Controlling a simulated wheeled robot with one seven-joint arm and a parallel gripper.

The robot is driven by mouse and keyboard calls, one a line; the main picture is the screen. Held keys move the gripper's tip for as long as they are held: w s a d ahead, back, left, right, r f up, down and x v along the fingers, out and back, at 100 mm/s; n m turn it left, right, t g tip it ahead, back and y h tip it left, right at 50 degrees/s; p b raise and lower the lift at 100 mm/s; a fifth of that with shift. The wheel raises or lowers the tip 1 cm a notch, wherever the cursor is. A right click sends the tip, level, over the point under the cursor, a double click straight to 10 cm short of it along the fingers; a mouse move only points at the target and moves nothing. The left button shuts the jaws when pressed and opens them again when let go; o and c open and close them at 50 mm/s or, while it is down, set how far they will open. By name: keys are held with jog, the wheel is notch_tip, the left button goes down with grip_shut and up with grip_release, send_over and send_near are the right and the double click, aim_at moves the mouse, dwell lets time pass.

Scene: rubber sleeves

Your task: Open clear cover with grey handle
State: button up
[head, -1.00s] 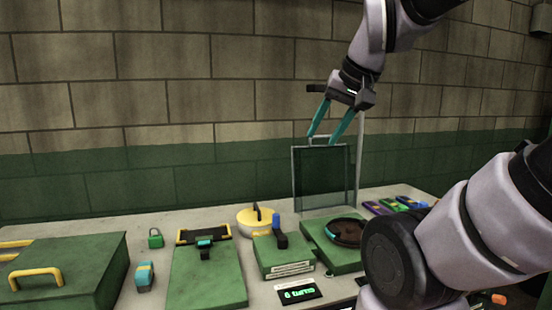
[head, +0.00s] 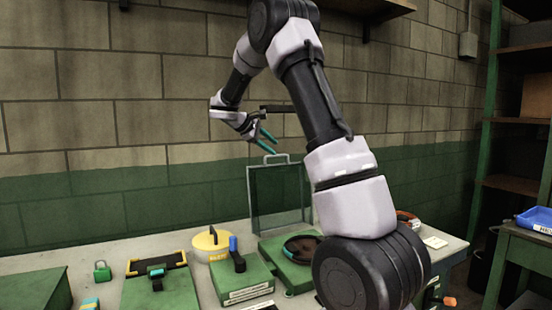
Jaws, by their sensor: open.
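The clear cover (head: 279,198) stands upright at the back of a green base on the bench, with its grey handle (head: 276,158) along the top edge. A dark round part (head: 303,247) lies on the green base (head: 270,245) in front of the raised cover. My gripper (head: 268,141) is open, with two teal fingers just above and left of the handle in the picture. It holds nothing, and I see no contact with the cover. My arm hides the right side of the base.
On the bench to the left are a yellow round lid (head: 211,240), a green box with a blue lever (head: 236,262), a green padlock (head: 102,271) and a black-yellow latch (head: 157,263). A shelf rack (head: 510,120) stands at the right. Open air surrounds my gripper.

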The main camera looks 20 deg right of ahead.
jog(key=w+f+n+h, duration=0.1)
jog(key=w, duration=0.2)
jog(key=w+a+f+n+t+h, duration=0.1)
jog(key=w+f, duration=0.1)
jog(key=w, duration=0.2)
jog(key=w+f+n+h, duration=0.1)
jog(key=w, duration=0.2)
jog(key=shift+w+a+f+n+t, duration=0.15)
jog(key=shift+w+a+n+t, duration=0.1)
jog(key=shift+n+t, duration=0.15)
jog(key=x, duration=1)
jog(key=shift+w+d, duration=0.1)
jog(key=shift+d, duration=0.25)
jog(key=shift+c, duration=0.4)
grip_shut()
